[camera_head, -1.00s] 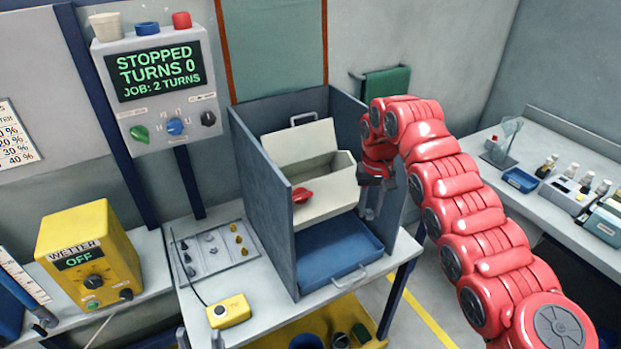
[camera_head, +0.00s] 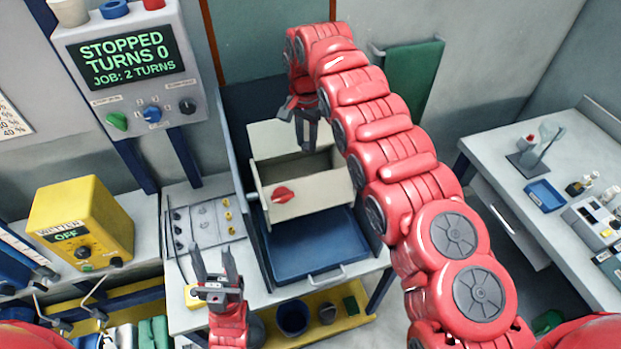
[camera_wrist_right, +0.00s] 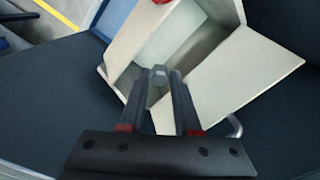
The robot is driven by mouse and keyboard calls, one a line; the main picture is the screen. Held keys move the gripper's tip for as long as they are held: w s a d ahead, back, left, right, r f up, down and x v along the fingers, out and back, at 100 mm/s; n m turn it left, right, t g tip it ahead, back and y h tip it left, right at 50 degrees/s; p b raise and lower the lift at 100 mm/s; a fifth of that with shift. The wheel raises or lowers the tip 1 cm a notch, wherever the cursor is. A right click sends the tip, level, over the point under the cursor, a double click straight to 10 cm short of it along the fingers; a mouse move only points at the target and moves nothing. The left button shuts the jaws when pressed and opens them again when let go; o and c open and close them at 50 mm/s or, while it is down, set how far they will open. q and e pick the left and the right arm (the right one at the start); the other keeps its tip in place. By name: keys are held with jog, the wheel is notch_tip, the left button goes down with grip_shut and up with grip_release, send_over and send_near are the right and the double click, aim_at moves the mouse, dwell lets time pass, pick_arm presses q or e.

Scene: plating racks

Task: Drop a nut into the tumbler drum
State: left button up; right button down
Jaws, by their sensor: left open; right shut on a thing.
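The tumbler drum (camera_head: 325,196) is a beige box with a red knob on its front and its lid (camera_head: 285,142) open, inside a dark blue-grey housing. My right gripper (camera_head: 306,143) is over the drum's open side. In the right wrist view its fingers (camera_wrist_right: 163,95) are shut on a small grey nut (camera_wrist_right: 158,75), with the drum's interior (camera_wrist_right: 172,45) beyond. The nut is too small to make out in the head view. My left gripper (camera_head: 214,268) is open and empty, in front of the bench.
A blue tray (camera_head: 315,245) lies below the drum. The control panel (camera_head: 128,65) reads STOPPED, TURNS 0, JOB: 2 TURNS. A side bench (camera_head: 500,150) with small items is at right.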

notch_tip(320, 180, down, 4)
jog(key=shift+f, duration=0.1)
jog(key=c, duration=0.5)
grip_release()
jog(key=shift+c, duration=0.2)
